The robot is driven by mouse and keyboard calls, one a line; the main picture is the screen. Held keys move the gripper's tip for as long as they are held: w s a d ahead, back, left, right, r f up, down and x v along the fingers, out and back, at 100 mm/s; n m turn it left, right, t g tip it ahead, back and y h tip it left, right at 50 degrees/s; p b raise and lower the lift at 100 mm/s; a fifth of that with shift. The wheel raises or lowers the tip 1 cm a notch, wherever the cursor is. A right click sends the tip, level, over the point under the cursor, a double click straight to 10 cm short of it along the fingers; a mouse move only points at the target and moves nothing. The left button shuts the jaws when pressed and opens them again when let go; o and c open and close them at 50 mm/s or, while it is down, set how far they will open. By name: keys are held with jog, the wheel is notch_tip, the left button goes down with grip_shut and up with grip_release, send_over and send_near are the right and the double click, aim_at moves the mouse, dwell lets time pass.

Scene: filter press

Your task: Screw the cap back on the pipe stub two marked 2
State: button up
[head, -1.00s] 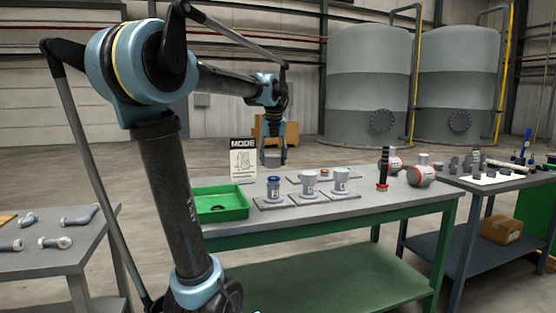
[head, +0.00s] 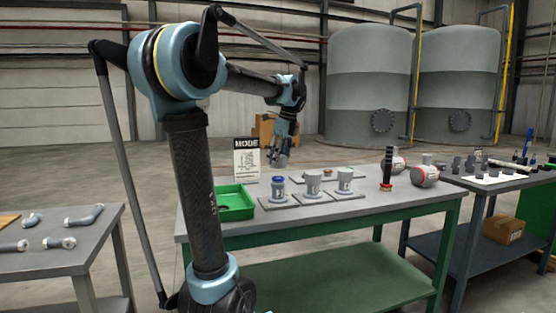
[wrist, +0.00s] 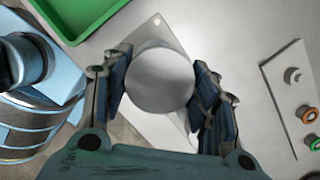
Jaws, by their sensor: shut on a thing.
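My gripper (head: 279,160) hangs above the back of the green-legged table. In the wrist view its fingers (wrist: 160,88) are shut around a smooth round grey cap (wrist: 160,80). A row of three pipe stubs on square plates stands in front of the gripper in the head view. The left stub (head: 278,188) has a blue top. The middle stub (head: 313,184) and the right stub (head: 344,182) are pale grey, with no coloured top. The marks on the stubs are too small to read, so I cannot tell which is marked 2. The held cap is apart from the stubs.
A green tray (head: 236,213) lies left of the stubs, partly behind my arm. A sign reading MODE (head: 247,158) stands behind it. A plate with small coloured rings (wrist: 296,95) shows in the wrist view. A dark upright tool (head: 387,168) and red-banded pieces (head: 424,175) stand right.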

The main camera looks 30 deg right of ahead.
aim_at(278, 177)
jog(key=n+y, duration=0.1)
jog(key=n, duration=0.4)
jog(key=shift+d+g, duration=0.1)
jog(key=shift+g, duration=0.3)
jog(key=n+g, duration=0.1)
jog(key=n, duration=0.3)
jog(key=shift+w+n+y, duration=0.1)
jog(key=shift+n+y, duration=0.2)
jog(key=shift+n, duration=0.1)
jog(key=shift+f, duration=3.6)
jog(key=shift+f, duration=0.15)
jog(key=shift+c, duration=0.3)
jog(key=m+t, duration=0.1)
jog(key=m, duration=0.3)
jog(key=shift+m, duration=0.4)
jog(key=m, duration=0.2)
jog(key=m+h, duration=0.1)
jog(key=m, duration=0.1)
jog(key=shift+w+d+m+t+h, duration=0.1)
jog(key=shift+m+t+h, duration=0.2)
jog(key=shift+m+t, duration=0.1)
